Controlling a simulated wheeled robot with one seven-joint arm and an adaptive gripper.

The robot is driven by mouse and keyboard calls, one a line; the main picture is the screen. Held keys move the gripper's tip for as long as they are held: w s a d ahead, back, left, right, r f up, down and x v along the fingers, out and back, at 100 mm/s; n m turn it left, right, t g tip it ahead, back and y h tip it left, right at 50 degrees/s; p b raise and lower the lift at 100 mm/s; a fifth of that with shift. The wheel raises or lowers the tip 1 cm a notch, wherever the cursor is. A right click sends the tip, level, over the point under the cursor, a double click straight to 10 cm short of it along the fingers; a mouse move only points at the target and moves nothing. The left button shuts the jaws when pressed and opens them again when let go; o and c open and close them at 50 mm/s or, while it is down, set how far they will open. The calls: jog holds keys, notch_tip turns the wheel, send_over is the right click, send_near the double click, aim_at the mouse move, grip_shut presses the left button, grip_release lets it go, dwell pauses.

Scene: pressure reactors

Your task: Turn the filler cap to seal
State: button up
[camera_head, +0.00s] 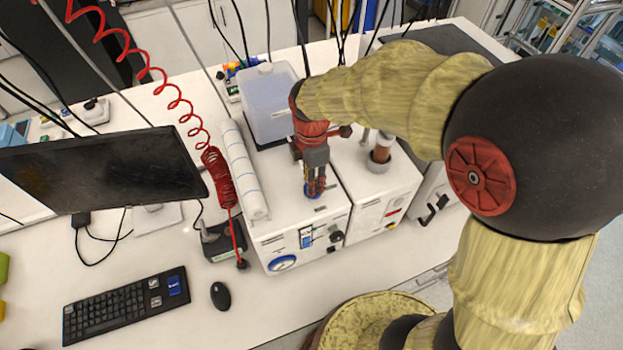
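White boxy reactor units stand side by side on the bench; the left unit (275,222) has a round gauge, a small display and a knob on its front. My gripper (315,190) points down over the top of this left unit, near its front edge. Its fingers look close together, and I cannot tell whether anything is between them. I cannot make out a filler cap; it may be hidden behind or under my gripper. A translucent tank (268,105) stands at the back of the left unit. A brown cylinder in a grey collar (381,150) stands on the right unit (372,195).
A white roll (243,170) lies along the left unit's left side. A coiled red hose (218,178) hangs beside it. A monitor (100,172), keyboard (125,305) and mouse (220,296) are at left. The bench front (260,310) is clear.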

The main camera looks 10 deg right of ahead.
jog(key=shift+c, duration=1.4)
jog(key=c, duration=0.4)
grip_shut()
